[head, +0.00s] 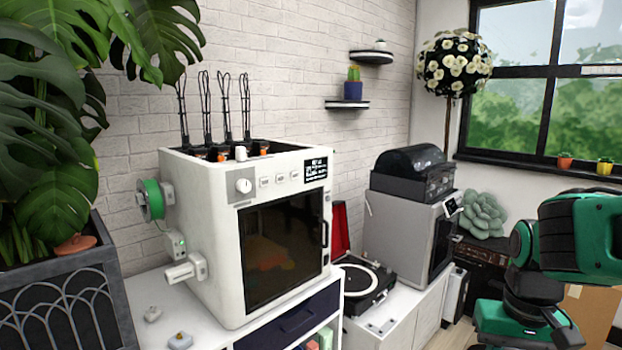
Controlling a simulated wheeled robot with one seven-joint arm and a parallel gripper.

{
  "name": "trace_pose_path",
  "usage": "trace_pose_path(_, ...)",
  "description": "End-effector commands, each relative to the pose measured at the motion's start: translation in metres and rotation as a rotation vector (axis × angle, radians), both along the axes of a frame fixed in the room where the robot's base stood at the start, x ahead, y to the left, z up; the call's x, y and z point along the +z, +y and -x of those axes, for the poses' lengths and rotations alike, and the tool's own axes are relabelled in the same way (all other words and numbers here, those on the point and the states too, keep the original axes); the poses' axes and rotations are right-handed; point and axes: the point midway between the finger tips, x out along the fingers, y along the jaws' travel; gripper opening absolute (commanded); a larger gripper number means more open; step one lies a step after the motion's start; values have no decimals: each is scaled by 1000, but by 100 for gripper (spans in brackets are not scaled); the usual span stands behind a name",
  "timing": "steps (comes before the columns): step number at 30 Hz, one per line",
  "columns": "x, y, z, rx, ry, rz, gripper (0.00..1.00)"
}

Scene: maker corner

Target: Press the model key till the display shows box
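A white 3D printer (217,240) stands on a white cabinet, its front turned to the right. Along its upper front are a round knob (243,185), a row of three small pale keys (280,179) and a black display (316,170) with white text. The key labels and the display text are too small to read, so I cannot tell which key is the model key or whether box is shown. My green and black arm is at the right edge, well apart from the printer. I do not see my gripper's fingers.
A green filament spool (151,199) sticks out from the printer's left side. A second grey machine (408,230) and a record player (365,284) stand to the right. A large leafy plant (60,120) fills the left. Small parts (180,340) lie on the cabinet's front left.

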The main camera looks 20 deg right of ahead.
Motion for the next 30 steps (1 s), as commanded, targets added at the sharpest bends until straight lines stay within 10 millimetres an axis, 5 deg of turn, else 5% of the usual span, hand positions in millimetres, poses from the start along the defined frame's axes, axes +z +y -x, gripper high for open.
trace_pose_path(6, 0, 0, 0, 0, 0, 0, 30)
trace_pose_path(10, 0, 0, 0, 0, 0, 0, 0)
trace_pose_path(30, 0, 0, 0, 0, 0, 0, 0)
